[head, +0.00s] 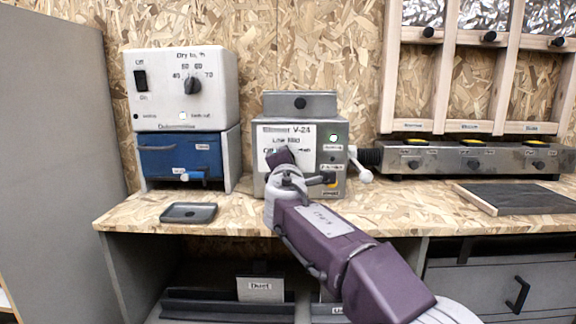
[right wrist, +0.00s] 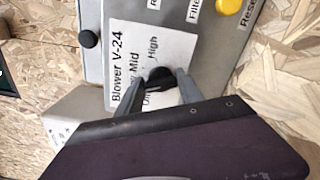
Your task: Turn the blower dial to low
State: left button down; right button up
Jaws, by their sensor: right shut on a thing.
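The blower unit (head: 335,130) is a grey metal box with a white label plate reading "Blower V-24" and Low, Mid and High marks. In the right wrist view the label plate (right wrist: 180,45) appears turned, with the black blower dial (right wrist: 160,75) at its lower part. My right gripper (right wrist: 161,82) has one finger on each side of the dial and is shut on it. The fingers cover part of the scale, so I cannot tell which mark the dial points to. In the head view my right arm hides the dial. My left gripper is not in view.
A white dryer box (head: 215,85) with its own dial stands above a blue unit (head: 165,155) at left. A black tray (head: 189,213) lies on the bench. A white-knobbed lever (head: 365,175) sticks out right of the blower. A yellow button (right wrist: 229,5) shows near the label plate.

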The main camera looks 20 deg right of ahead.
jog(key=shift+f, duration=0.1)
dwell(0.3)
jog(key=o, duration=1.4)
jog(key=shift+s, duration=0.1)
jog(key=v, duration=0.9)
